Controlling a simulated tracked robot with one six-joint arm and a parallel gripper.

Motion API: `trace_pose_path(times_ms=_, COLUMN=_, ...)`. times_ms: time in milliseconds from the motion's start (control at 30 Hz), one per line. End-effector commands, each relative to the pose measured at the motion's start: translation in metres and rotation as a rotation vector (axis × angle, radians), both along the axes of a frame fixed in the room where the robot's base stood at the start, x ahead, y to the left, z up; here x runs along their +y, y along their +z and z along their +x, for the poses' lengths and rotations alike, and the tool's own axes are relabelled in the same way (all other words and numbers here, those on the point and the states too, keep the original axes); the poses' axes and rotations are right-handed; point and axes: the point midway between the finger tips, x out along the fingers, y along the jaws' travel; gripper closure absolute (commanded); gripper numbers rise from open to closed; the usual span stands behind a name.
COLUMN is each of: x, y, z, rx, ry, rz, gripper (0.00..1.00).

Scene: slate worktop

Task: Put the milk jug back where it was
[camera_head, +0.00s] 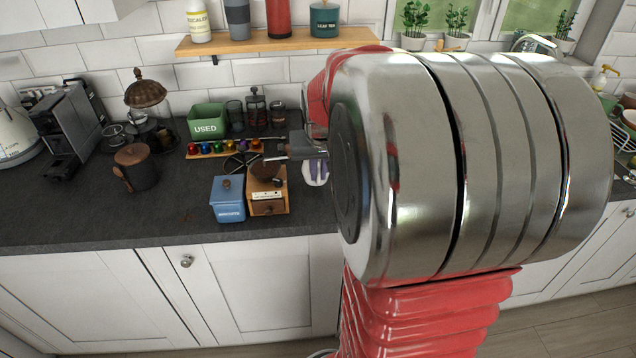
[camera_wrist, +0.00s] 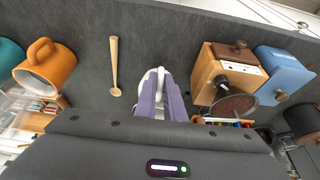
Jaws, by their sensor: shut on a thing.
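The milk jug is a small white vessel, mostly hidden behind my fingers in the wrist view (camera_wrist: 147,82). My gripper (camera_wrist: 162,98) has purple fingers that are closed on the jug, seemingly at its handle. In the head view, my gripper (camera_head: 316,168) shows just left of the big steel arm link, with a bit of the white jug (camera_head: 308,179) beside the fingers. It is right of the wooden coffee grinder (camera_head: 268,190). I cannot tell whether the jug touches the worktop.
The grinder (camera_wrist: 228,75) and a blue box (camera_wrist: 285,72) stand close on the right in the wrist view. A wooden spoon (camera_wrist: 114,70) and an orange mug (camera_wrist: 45,66) are on the left, with bare slate between. A capsule rack (camera_head: 225,149) lies behind the grinder.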

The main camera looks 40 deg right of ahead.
Motion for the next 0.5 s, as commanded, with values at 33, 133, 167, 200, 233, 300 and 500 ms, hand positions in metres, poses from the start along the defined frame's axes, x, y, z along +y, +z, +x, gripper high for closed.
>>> trace_pose_path(times_ms=33, x=0.000, y=0.001, z=0.000, rx=-0.002, ry=0.000, rz=-0.001, gripper=1.00)
trace_pose_path(times_ms=133, x=0.000, y=0.001, z=0.000, rx=-0.002, ry=-0.001, rz=-0.001, gripper=1.00)
trace_pose_path(times_ms=167, x=0.000, y=0.001, z=0.000, rx=-0.002, ry=-0.001, rz=-0.001, gripper=1.00)
trace_pose_path(times_ms=200, x=-0.001, y=-0.001, z=0.000, rx=-0.001, ry=-0.001, rz=0.000, gripper=1.00)
trace_pose_path(times_ms=233, x=0.000, y=-0.003, z=0.000, rx=-0.001, ry=-0.001, rz=0.000, gripper=1.00)
trace_pose_path(times_ms=300, x=0.000, y=-0.009, z=0.000, rx=0.001, ry=-0.001, rz=0.001, gripper=1.00)
trace_pose_path(times_ms=500, x=0.000, y=-0.033, z=-0.001, rx=0.001, ry=-0.001, rz=0.000, gripper=1.00)
